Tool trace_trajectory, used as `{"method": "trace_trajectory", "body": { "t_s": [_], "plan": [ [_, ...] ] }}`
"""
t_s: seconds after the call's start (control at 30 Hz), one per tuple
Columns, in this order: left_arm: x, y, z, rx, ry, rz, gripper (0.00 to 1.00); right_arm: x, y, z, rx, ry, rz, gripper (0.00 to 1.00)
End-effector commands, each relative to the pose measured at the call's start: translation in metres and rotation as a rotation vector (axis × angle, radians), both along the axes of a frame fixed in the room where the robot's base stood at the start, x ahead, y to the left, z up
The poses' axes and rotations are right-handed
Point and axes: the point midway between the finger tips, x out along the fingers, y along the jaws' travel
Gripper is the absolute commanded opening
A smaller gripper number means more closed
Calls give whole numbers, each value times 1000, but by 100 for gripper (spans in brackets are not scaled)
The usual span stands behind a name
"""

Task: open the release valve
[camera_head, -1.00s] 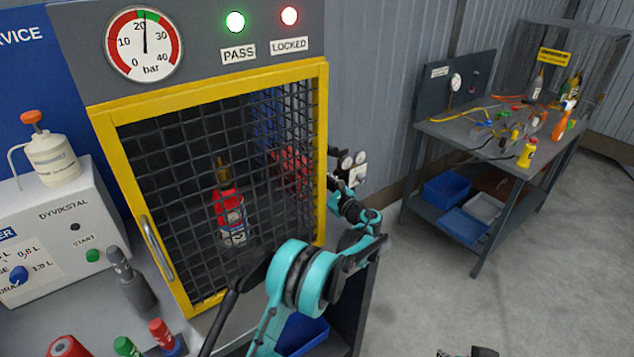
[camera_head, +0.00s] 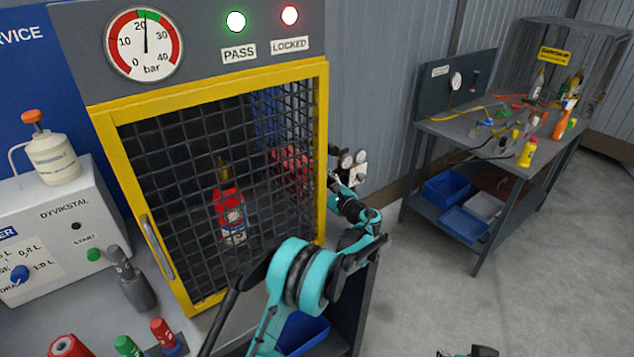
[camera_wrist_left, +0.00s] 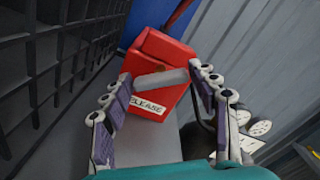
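The release valve is a red box (camera_wrist_left: 162,62) with a white label, partly hidden, ending in "ELEASE". A grey bar-shaped handle (camera_wrist_left: 162,80) lies across its front, slightly tilted in the left wrist view. My left gripper (camera_wrist_left: 163,98) is open, its two fingers spread on either side of the handle, with no clear contact. In the head view my left gripper (camera_head: 336,180) is beside the right side of the yellow-framed cage, small and partly hidden. Red shows through the mesh there (camera_head: 290,160). A dark piece at the bottom edge (camera_head: 470,352) may be my right gripper; its fingers are unclear.
The mesh cage (camera_head: 108,135) is closed and holds a red extinguisher (camera_head: 229,212). Above it are a gauge (camera_head: 145,44) near 20 bar, a lit green PASS lamp (camera_head: 236,21) and a red LOCKED lamp (camera_head: 289,15). Small gauges (camera_head: 353,160) are close to my left gripper.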

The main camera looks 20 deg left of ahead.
Motion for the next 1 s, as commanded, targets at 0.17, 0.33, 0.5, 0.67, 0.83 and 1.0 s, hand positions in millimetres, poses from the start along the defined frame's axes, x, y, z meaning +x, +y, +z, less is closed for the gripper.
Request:
{"method": "trace_trajectory", "body": {
  "t_s": [0.17,0.33,0.5,0.67,0.83,1.0],
  "plan": [
    [0,0,0,1,1,0,76,0,0,0,0,0,0,40],
    [0,-1,0,1,1,0,76,0,0,0,0,0,0,40],
    [-9,-14,0,1,1,-4,76,0,0,0,0,0,0,40],
    [-30,-40,0,1,1,-4,76,0,0,0,0,0,0,40],
    [-52,-69,0,1,1,-4,76,0,0,0,0,0,0,40],
    [-68,-88,0,1,0,-1,76,0,0,0,0,0,0,40]
  ]
}}
